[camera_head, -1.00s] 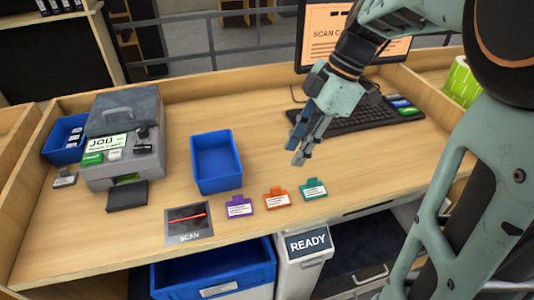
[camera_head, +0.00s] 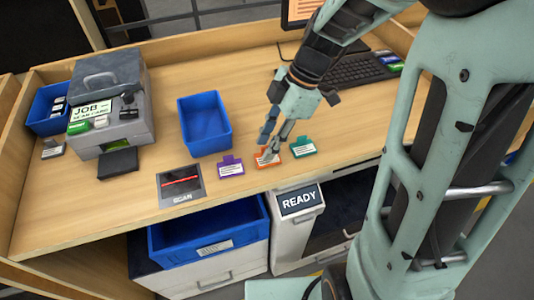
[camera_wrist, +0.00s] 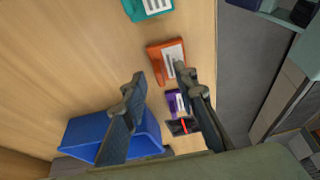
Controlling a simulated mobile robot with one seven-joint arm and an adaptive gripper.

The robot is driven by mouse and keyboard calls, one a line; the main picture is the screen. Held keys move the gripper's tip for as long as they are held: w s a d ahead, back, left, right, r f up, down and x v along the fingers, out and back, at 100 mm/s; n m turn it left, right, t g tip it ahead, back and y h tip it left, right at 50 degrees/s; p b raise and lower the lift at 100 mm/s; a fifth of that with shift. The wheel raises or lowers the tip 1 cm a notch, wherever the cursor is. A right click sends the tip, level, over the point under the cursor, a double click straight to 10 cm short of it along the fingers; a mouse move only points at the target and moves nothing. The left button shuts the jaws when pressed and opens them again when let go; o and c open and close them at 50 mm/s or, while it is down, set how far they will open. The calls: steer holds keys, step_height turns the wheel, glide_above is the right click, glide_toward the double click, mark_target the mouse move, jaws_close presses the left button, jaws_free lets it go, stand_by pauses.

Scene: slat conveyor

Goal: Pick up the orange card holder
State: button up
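The orange card holder (camera_head: 268,159) lies flat on the desk between a purple card holder (camera_head: 231,166) and a teal card holder (camera_head: 302,147). In the wrist view the orange card holder (camera_wrist: 165,60) lies ahead of the fingertips with its white label showing. My gripper (camera_head: 266,147) points down just over it in the head view, and the fingers partly cover it. In the wrist view my gripper (camera_wrist: 158,80) has its two fingers apart with nothing between them. I cannot tell the exact height of the fingertips above the card holder.
A blue bin (camera_head: 206,125) stands on the desk behind the purple card holder. A dark scan pad (camera_head: 180,186) lies at the left of the row. A keyboard (camera_head: 352,83) sits at the back right. The desk's front edge runs close to the row.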

jaws_close()
steer(key=shift+r, duration=0.25)
stand_by(0.3)
